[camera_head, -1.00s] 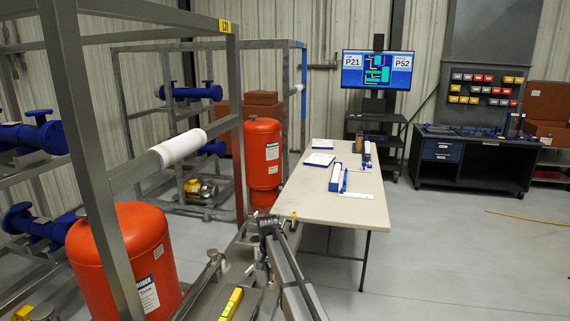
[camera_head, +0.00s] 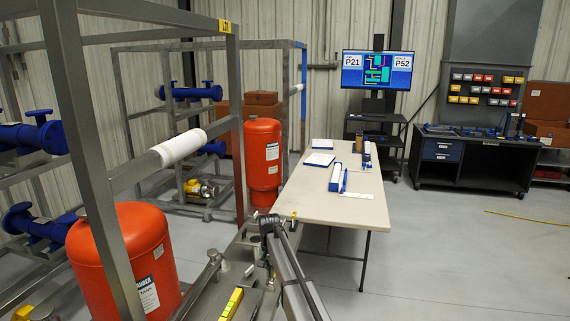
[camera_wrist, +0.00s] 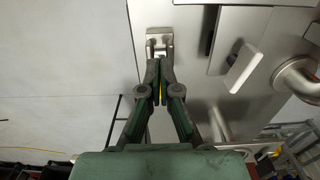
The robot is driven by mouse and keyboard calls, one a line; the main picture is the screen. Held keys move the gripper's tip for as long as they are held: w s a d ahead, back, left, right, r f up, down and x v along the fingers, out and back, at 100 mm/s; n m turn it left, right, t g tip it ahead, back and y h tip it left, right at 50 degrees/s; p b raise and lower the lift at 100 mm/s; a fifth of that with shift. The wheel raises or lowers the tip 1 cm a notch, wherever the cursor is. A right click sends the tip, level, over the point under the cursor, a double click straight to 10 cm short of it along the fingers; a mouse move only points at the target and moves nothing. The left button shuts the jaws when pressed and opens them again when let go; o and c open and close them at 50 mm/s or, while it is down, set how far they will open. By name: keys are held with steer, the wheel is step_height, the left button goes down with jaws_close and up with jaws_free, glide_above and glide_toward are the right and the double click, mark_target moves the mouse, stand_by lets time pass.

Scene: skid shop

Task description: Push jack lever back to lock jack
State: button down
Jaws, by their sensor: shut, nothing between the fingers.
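My gripper (camera_wrist: 160,62) is shut with nothing between its fingers. Its fingertips are close together, just below a small metal bracket (camera_wrist: 160,42) fixed at the edge of the metal skid plate (camera_wrist: 203,85). I cannot tell whether they touch it. A pale flat paddle-shaped handle (camera_wrist: 243,68) stands to the right of the fingers, apart from them. I cannot tell for certain which of these parts is the jack lever. In the head view my dark arm reaches over the skid's near rail, and the fingertips and the jack are not clear there.
A bent metal pipe (camera_wrist: 297,80) is to the right in the wrist view. In the head view, a yellow level (camera_head: 231,304) lies on the skid, with a red tank (camera_head: 124,262) to the left and a table (camera_head: 310,201) behind. Open floor (camera_head: 450,265) is to the right.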

step_height(320, 180, up, 7)
steer(key=p, duration=0.2)
steer(key=shift+s+p, duration=0.35)
steer(key=shift+s, duration=0.1)
steer(key=shift+a, duration=0.1)
stand_by(0.4)
steer(key=s+d+f+n+g+b, duration=0.1)
steer(key=s+d+f, duration=0.4)
steer(key=s+f, duration=0.55)
steer(key=s+d+f+n, duration=0.2)
steer(key=s+d+f, duration=0.2)
steer(key=s+f, duration=0.6)
steer(key=s+d+f+n+g+b, duration=0.1)
steer(key=s+d+f, duration=0.4)
steer(key=s+f, duration=0.5)
steer(key=s+d+f+g+b, duration=0.1)
steer(key=s+d+f, duration=0.2)
steer(key=s, duration=0.9)
steer(key=s+d+f+g+b, duration=0.1)
steer(key=s+d+f+g, duration=0.1)
steer(key=s, duration=1.1)
steer(key=s+d+f+m+g+b, duration=0.1)
steer(key=s+d+f, duration=0.2)
steer(key=s, duration=1)
step_height(320, 180, down, 3)
steer(key=shift+s+d+r+g, duration=0.1)
steer(key=shift+s+d+g, duration=0.05)
steer(key=shift+d+g, duration=0.25)
